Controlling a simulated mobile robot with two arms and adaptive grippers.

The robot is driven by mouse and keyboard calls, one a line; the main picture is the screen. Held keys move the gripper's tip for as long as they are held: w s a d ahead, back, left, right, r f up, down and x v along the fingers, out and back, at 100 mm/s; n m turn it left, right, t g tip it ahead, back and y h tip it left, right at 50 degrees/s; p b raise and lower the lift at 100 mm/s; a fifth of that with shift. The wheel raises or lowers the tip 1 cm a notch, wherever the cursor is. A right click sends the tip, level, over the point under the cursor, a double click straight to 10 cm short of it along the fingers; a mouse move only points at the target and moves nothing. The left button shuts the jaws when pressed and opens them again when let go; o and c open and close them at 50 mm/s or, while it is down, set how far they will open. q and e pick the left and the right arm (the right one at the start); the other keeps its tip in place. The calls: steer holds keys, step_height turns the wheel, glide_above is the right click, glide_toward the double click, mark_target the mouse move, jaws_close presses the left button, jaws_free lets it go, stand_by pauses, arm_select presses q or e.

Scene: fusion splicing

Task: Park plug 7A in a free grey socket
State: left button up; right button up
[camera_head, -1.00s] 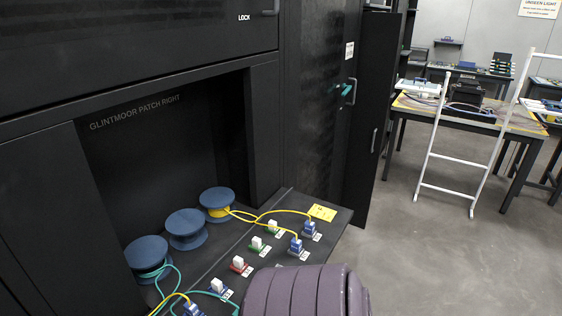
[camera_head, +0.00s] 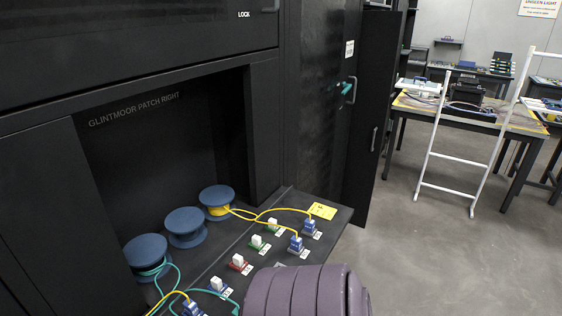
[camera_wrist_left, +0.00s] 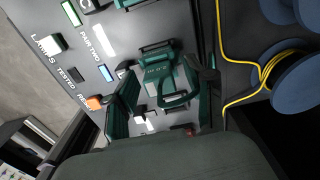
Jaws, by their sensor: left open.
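Blue plugs on yellow cords sit in the shelf panel in the head view: one at the far right (camera_head: 310,226), one nearer (camera_head: 296,243) and one at the bottom edge (camera_head: 193,308). Their labels are too small to read, so I cannot tell which is 7A. I cannot make out a free grey socket for certain. In the left wrist view my left gripper (camera_wrist_left: 163,95) has its green fingers apart, over the dark panel. I see no plug held between them. In the head view this gripper is hidden. My right gripper is in neither view.
Three blue spools (camera_head: 217,201) stand at the shelf's back, with loose yellow and teal cords. White-topped pieces sit on green (camera_head: 257,242), red (camera_head: 238,262) and blue bases. A yellow card (camera_head: 322,211) lies at the far end. A white ladder-like frame (camera_head: 440,155) stands at right.

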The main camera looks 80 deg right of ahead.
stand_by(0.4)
arm_select(q)
jaws_close()
steer(key=shift+r, duration=0.15)
steer(key=shift+r+p, duration=0.9)
steer(key=shift+r, duration=1.95)
